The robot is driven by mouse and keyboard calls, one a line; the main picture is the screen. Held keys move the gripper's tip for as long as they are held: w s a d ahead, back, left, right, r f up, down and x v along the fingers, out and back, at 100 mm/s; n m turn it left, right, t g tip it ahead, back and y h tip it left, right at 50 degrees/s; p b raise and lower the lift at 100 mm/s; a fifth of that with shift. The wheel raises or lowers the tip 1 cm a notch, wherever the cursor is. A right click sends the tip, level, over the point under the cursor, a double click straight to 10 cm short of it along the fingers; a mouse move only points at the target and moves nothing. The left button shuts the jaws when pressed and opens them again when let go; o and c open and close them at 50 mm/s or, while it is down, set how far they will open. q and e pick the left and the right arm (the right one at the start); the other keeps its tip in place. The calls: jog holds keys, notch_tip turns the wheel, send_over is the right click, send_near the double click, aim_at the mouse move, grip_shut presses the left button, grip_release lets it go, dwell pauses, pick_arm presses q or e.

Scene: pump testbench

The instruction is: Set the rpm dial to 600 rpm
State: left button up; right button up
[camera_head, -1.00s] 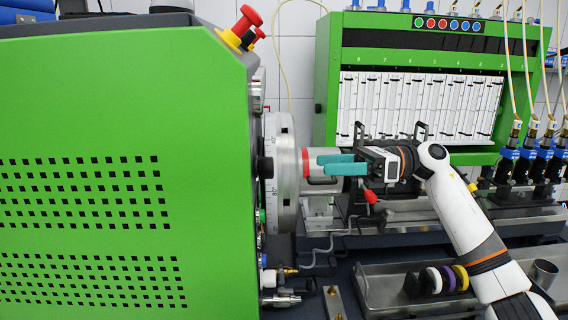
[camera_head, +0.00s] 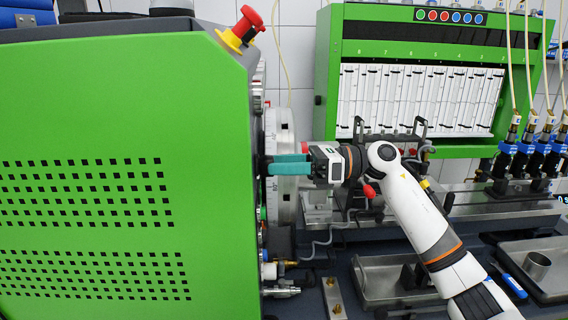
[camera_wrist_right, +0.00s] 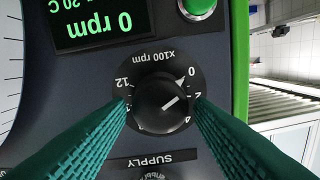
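The black rpm dial (camera_wrist_right: 163,106) is centred in the right wrist view, which shows the panel upside down. Its scale is marked x100 rpm, with 0, 2, 4 and 12 legible; some marks are hidden behind the fingers. A white line on the knob slants up toward the 0 to 2 side. The display (camera_wrist_right: 100,22) reads 0 rpm in green. My right gripper (camera_wrist_right: 160,102) is open, with one teal finger on each side of the knob; I cannot tell whether they touch it. In the head view the right gripper (camera_head: 272,165) reaches the panel side of the green machine. My left gripper is not in view.
A green button (camera_wrist_right: 197,6) sits near the dial, and a SUPPLY label (camera_wrist_right: 153,158) is on its other side. The green machine housing (camera_head: 120,110) fills the left. A red emergency stop (camera_head: 248,22) is on top. A metal tray (camera_head: 390,280) lies below my right arm.

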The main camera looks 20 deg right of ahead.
jog(key=c, duration=0.6)
jog(key=shift+c, duration=0.2)
jog(key=m+p, duration=0.5)
jog(key=m, duration=0.3)
jog(key=m+p, duration=0.6)
jog(key=m, duration=0.2)
jog(key=m+p, duration=0.6)
jog(key=m, duration=0.2)
jog(key=shift+f+t, duration=0.25)
jog(key=shift+t, duration=0.15)
